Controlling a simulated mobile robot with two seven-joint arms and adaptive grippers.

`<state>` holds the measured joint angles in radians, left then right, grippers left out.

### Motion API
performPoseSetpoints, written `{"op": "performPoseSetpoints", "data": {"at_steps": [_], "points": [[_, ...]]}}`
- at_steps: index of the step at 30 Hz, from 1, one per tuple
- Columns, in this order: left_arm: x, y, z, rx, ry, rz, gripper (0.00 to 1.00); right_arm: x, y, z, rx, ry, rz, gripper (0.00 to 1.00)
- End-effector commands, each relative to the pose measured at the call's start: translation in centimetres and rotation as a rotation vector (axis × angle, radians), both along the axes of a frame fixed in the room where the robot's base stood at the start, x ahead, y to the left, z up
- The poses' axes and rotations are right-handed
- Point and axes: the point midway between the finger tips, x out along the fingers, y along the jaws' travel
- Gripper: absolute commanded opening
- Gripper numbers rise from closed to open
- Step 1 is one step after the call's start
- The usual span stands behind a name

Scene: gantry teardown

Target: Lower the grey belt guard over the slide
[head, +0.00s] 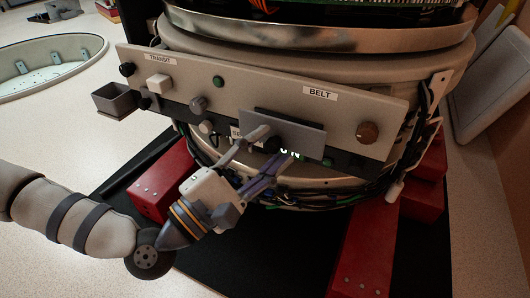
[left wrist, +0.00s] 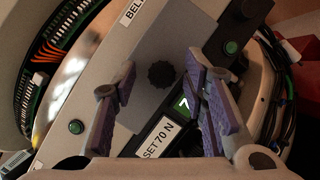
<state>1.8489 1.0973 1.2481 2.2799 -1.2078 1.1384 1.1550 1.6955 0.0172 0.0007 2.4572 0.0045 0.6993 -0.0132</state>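The grey belt guard (head: 305,137) is a flat plate on the front panel, below the BELT label (head: 320,93). A round black knob (left wrist: 161,74) stands at the guard in the left wrist view. A lit green readout (head: 291,154) shows at the guard's lower edge. I cannot make out the slide itself. My left gripper (head: 273,147) is in front of the guard's lower part. Its fingers are apart, and in the left wrist view (left wrist: 160,98) the knob lies between them with gaps on both sides. My right gripper is in neither view.
The panel (head: 225,93) also carries a green button (head: 218,81), a brown knob (head: 368,131) and a small open grey box (head: 114,98). Cables run under the panel and up its right side. Red blocks (head: 165,180) stand below. The left floor is mostly clear.

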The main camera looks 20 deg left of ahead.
Motion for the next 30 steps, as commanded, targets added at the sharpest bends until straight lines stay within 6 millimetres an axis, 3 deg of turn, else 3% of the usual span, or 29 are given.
{"op": "performPoseSetpoints", "data": {"at_steps": [8, 11, 21, 30], "points": [[-0.3, 0.1, -0.2, 0.0, 0.003, -0.002, 0.41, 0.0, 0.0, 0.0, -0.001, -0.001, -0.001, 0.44], [-1.8, 0.7, -0.6, 0.002, 0.005, -0.001, 0.41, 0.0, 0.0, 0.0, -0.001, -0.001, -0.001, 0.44], [-9.4, 4.0, -2.5, 0.003, 0.004, 0.0, 0.41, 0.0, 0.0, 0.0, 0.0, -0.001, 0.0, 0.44], [-10.9, 4.5, -2.7, 0.0, 0.002, -0.001, 0.41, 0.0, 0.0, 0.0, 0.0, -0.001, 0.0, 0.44]]}}
